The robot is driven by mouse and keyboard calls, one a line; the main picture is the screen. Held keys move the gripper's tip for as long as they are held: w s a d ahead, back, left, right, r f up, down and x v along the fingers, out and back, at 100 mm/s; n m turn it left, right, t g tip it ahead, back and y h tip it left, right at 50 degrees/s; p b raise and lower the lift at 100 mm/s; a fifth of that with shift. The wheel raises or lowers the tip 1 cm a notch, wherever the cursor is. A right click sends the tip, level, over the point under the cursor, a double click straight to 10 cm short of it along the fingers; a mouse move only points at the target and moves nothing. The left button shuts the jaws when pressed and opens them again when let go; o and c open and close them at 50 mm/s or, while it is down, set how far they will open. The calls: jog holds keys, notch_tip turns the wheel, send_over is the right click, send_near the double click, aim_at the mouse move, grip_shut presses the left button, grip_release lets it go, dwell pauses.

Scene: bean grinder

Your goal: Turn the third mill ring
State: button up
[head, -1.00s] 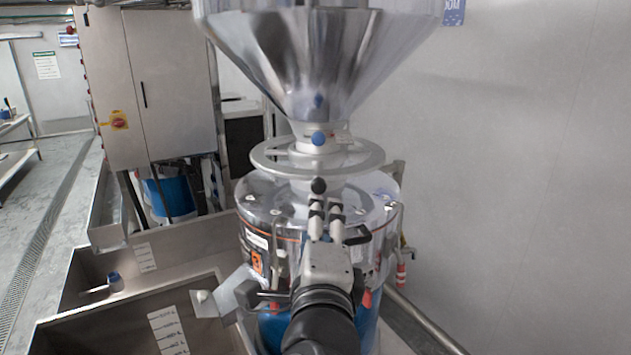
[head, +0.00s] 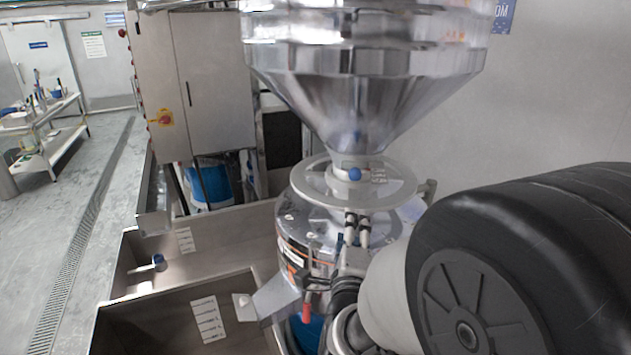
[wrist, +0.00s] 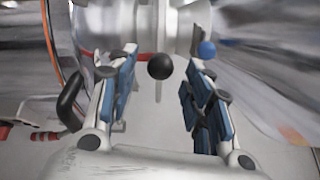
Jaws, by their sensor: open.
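The mill ring (head: 398,186) is a flat, pale metal hand ring around the neck below the big steel hopper in the head view. My gripper (head: 357,220) is just below the ring's front edge, its fingers pointing up at it. In the wrist view my gripper (wrist: 162,62) is open, with blue-padded fingers on either side of a black ball knob (wrist: 160,66). The knob shows between the fingertips with gaps to both; I cannot tell its depth. The knob is not clear in the head view.
The steel hopper (head: 362,90) hangs over the ring, with a blue ball (head: 354,174) on its neck. The shiny mill body (head: 308,225) stands below. Steel bins (head: 165,320) are at left. A wall is at right. Open floor (head: 100,215) lies far left.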

jog(key=x, duration=0.5)
jog(key=shift+w, duration=0.35)
jog(key=shift+c, duration=0.3)
grip_shut()
